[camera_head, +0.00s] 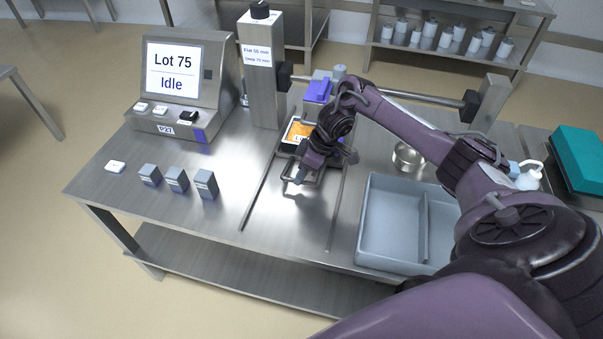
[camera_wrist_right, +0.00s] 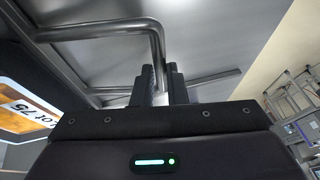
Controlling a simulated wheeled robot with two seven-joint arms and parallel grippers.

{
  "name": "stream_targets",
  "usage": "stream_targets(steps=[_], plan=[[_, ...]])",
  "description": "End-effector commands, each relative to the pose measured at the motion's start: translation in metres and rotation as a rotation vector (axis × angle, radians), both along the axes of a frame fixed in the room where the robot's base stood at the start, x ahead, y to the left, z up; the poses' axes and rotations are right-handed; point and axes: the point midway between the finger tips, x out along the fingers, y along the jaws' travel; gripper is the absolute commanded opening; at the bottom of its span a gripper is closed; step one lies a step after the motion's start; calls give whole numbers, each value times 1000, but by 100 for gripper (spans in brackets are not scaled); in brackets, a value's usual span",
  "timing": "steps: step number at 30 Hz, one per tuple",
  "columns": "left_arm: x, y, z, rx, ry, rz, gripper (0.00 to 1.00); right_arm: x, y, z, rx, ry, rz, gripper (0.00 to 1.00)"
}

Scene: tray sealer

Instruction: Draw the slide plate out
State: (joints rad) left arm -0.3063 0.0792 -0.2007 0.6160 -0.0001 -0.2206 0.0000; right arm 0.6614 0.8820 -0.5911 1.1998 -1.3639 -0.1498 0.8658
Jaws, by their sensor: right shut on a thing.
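The slide plate's metal handle (camera_head: 291,178) is a bent bar at the near end of the plate, between two rails on the steel table. In the right wrist view the handle (camera_wrist_right: 100,31) runs across and bends down between my fingers. My right gripper (camera_head: 302,178) is shut on this handle; the fingers (camera_wrist_right: 160,82) sit on either side of the bar. An orange-topped tray with a lot label (camera_head: 297,131) lies behind the handle, partly hidden by my right wrist. It also shows in the right wrist view (camera_wrist_right: 22,110). My left gripper is not in view.
A display reading "Lot 75 Idle" (camera_head: 172,71) stands at the back left. Several small grey blocks (camera_head: 177,180) stand on the left. A grey divided bin (camera_head: 386,238) and a metal bowl (camera_head: 407,157) are on the right. The table between the rails in front is clear.

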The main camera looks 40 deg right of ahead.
Motion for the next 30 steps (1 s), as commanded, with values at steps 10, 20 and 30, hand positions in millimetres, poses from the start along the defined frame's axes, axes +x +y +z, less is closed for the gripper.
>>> stream_targets(steps=[10,20,30], plan=[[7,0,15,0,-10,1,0,-8,9,4,1,3,2,0],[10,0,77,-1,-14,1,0,-55,62,10,5,8,5,0],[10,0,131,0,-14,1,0,-112,131,8,6,6,4,0]])
